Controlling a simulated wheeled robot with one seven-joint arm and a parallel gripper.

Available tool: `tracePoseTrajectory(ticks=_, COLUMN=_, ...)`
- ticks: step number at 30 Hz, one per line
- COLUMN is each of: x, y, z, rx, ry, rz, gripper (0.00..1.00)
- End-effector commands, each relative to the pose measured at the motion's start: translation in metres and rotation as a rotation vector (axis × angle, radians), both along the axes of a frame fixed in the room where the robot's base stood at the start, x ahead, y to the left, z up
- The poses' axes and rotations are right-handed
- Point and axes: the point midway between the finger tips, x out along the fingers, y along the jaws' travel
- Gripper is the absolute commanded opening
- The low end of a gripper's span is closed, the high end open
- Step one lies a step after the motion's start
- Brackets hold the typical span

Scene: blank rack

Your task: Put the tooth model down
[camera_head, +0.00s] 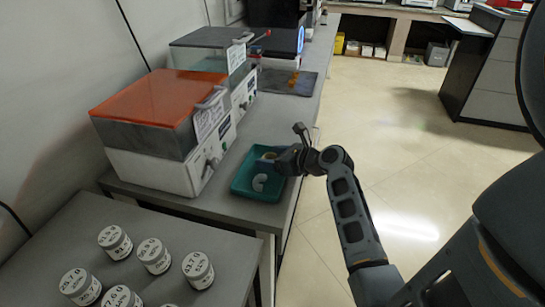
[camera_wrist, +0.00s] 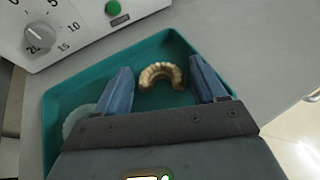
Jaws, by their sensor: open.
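A tan, arch-shaped tooth model (camera_wrist: 161,75) lies in the teal tray (camera_wrist: 62,96), between and just beyond my fingertips in the wrist view. My gripper (camera_wrist: 160,84) is open, with one blue finger on each side of the model and a gap showing to both. In the head view my gripper (camera_head: 272,157) is over the back right part of the tray (camera_head: 240,185). A second, whitish arch-shaped model (camera_head: 260,183) lies in the tray's front part. It shows in the wrist view (camera_wrist: 76,122) at the left, partly hidden by my gripper.
A white machine with an orange lid (camera_head: 160,100) stands left of the tray, and a similar grey-lidded one (camera_head: 212,50) is behind it. Several labelled jars (camera_head: 115,242) stand on the front-left table. A dark mat (camera_head: 288,82) lies farther back. Open floor is at right.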

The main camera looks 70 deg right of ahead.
Motion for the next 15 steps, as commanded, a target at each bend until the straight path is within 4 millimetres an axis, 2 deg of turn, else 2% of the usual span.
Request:
tracePoseTrajectory(ticks=5, x=-0.007, y=0.002, z=0.005, rx=0.0, ry=0.0, rz=-0.002, gripper=0.7)
tracePoseTrajectory(ticks=15, x=-0.065, y=0.02, z=0.031, rx=-0.001, ry=0.0, rz=-0.003, gripper=0.7)
